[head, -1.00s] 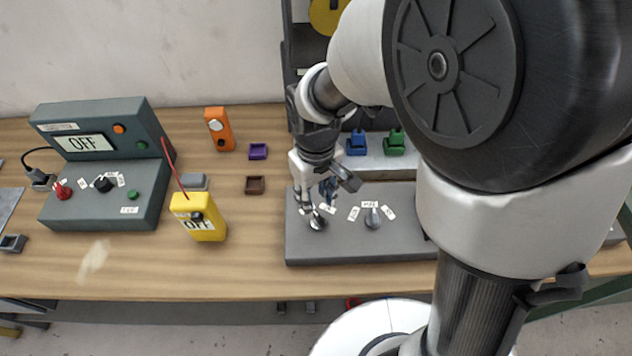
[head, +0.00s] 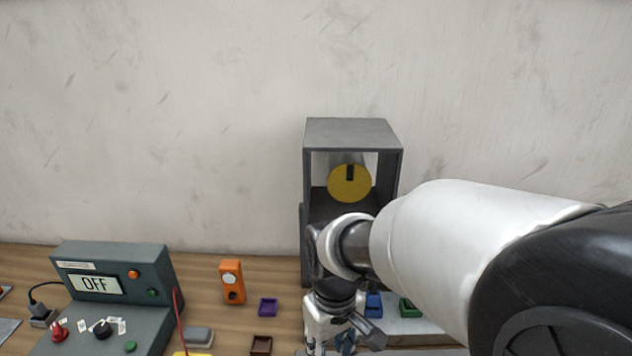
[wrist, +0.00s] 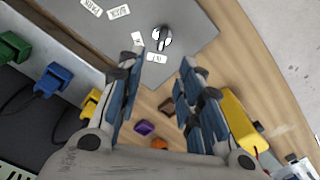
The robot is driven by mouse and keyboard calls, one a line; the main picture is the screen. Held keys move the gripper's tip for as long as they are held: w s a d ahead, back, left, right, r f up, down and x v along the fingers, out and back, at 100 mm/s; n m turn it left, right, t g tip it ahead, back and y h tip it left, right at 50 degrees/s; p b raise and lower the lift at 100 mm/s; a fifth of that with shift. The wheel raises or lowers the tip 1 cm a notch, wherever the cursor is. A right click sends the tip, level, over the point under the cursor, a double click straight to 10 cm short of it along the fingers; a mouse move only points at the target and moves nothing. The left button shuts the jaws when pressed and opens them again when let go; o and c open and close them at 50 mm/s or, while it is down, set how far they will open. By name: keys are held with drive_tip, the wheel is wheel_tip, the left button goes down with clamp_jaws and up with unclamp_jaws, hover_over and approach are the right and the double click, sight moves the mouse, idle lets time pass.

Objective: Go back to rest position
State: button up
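My gripper (wrist: 162,64) is open in the wrist view, with a clear gap between its two blue-padded fingers and nothing between them. A silver knob (wrist: 162,38) on the grey panel (wrist: 195,28) shows just beyond the fingertips; I cannot tell the exact distance. In the head view my gripper (head: 337,338) is low in the picture, over the table in front of the grey housing, with its fingertips cut off by the bottom edge. My arm reaches in from the right.
A grey housing (head: 352,133) with a yellow disc (head: 350,184) stands behind my wrist. Blue (head: 373,305) and green (head: 411,308) connectors sit beside it. Left are an orange device (head: 232,281), a purple tray (head: 268,306) and a dark green console (head: 110,262) reading OFF.

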drive_tip(key=s+d+r+m+t, duration=0.4)
drive_tip(key=s+d+r, duration=0.6)
drive_tip(key=s, duration=0.3)
drive_tip(key=shift+s+d+m, duration=0.35)
drive_tip(key=shift+d+m, duration=0.1)
drive_tip(key=shift+m, duration=0.35)
drive_tip(key=shift+r, duration=0.1)
